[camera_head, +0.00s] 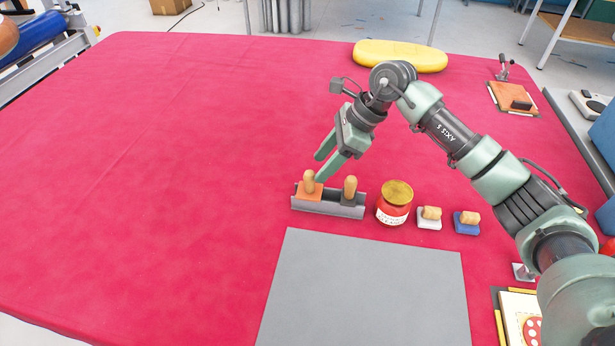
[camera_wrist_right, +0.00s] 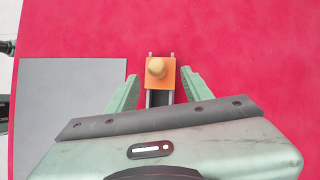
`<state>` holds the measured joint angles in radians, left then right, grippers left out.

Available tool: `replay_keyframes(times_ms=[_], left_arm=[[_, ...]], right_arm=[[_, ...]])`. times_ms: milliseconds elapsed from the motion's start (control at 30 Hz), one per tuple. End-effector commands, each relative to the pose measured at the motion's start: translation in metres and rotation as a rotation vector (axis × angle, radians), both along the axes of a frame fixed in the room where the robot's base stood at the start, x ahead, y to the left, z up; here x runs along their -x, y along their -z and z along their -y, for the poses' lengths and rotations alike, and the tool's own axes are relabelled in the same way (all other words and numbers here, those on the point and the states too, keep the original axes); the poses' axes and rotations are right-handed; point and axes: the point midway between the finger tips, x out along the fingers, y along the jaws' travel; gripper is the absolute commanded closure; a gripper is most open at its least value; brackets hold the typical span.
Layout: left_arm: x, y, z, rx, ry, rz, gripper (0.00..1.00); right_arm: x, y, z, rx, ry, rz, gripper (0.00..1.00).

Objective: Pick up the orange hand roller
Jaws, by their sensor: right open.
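The orange hand roller (camera_head: 308,186) has a wooden knob handle and sits in the left end of a grey metal holder (camera_head: 329,209). A second handle (camera_head: 349,189) on a dark base stands in the holder's right part. My right gripper (camera_head: 320,169) is open, its fingers pointing down beside the orange roller's handle. In the right wrist view the orange roller (camera_wrist_right: 159,73) lies ahead, between the lines of the two open fingers (camera_wrist_right: 160,85). Contact with it cannot be made out. My left gripper is not in view.
Right of the holder stand a red and yellow tin (camera_head: 394,203) and two small blocks with wooden grips, one white (camera_head: 429,218) and one blue (camera_head: 467,223). A grey sheet (camera_head: 365,290) lies in front. A yellow inflatable (camera_head: 400,55) lies at the back. The red table's left side (camera_head: 130,170) is clear.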

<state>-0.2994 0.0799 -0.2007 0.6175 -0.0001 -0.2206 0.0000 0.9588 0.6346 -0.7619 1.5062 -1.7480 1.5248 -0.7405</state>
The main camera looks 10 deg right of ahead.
Motion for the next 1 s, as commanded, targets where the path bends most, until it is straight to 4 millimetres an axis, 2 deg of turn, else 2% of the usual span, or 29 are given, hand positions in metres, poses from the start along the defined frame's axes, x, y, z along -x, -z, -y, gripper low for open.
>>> replay_keyframes(times_ms=[333, 433, 733, 767, 933, 1000], left_arm=[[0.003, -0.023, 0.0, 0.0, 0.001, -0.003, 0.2], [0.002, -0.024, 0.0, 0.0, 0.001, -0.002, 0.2], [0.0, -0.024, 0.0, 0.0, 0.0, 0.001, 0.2], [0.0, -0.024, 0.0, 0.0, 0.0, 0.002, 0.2], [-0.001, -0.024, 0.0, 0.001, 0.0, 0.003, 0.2], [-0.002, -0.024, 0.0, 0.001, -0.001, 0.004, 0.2]], right_arm=[[-0.002, 0.039, -0.023, -0.002, 0.0, -0.007, 0.5], [-0.004, 0.051, -0.029, -0.003, 0.0, -0.004, 0.5], [-0.005, 0.059, -0.032, -0.001, 0.001, 0.0, 0.5], [-0.005, 0.059, -0.032, -0.001, 0.001, 0.0, 0.53], [-0.005, 0.058, -0.032, -0.001, 0.001, 0.0, 1.0], [-0.005, 0.058, -0.032, -0.002, 0.001, 0.0, 1.0]])
